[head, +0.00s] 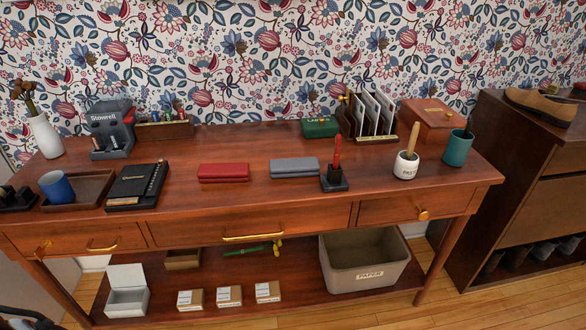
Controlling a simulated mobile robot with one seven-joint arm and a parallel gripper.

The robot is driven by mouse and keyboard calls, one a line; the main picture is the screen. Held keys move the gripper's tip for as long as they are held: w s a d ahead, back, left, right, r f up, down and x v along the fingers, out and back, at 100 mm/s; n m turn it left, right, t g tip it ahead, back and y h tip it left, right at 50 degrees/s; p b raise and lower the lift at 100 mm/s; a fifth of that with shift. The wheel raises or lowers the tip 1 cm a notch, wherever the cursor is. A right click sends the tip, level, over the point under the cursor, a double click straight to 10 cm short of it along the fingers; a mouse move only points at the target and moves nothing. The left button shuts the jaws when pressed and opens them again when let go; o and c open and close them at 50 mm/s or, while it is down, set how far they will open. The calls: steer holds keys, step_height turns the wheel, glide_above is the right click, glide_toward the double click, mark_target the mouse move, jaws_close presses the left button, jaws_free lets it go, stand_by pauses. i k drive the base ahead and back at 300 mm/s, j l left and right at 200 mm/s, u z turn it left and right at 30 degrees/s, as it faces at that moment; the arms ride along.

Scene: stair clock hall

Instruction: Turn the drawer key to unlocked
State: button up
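The wooden desk (240,215) has three drawers in its front. The left drawer (125,238) has a gold bar handle (102,246). The middle drawer (320,221) has a wide gold handle (254,237). The right drawer (390,209) has a round gold knob (423,214). All three drawers look closed. My gripper is not in view.
On the desk top are a blue mug (57,187), black notebook (130,185), red case (223,172), grey case (295,167) and white pot (406,167). The lower shelf holds a grey paper bin (366,282) and small boxes (228,296). A shoe cabinet (540,190) stands right.

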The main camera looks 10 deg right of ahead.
mark_target(39, 253)
steer(key=u, duration=1.3)
steer(key=i+j, duration=0.15)
steer(key=j, duration=0.2)
steer(key=i+j+z, duration=0.1)
steer(key=j, duration=0.25)
steer(key=i+j, duration=0.2)
steer(key=j, duration=0.2)
steer(key=i+j, duration=0.15)
steer(key=j, duration=0.2)
steer(key=z, duration=0.05)
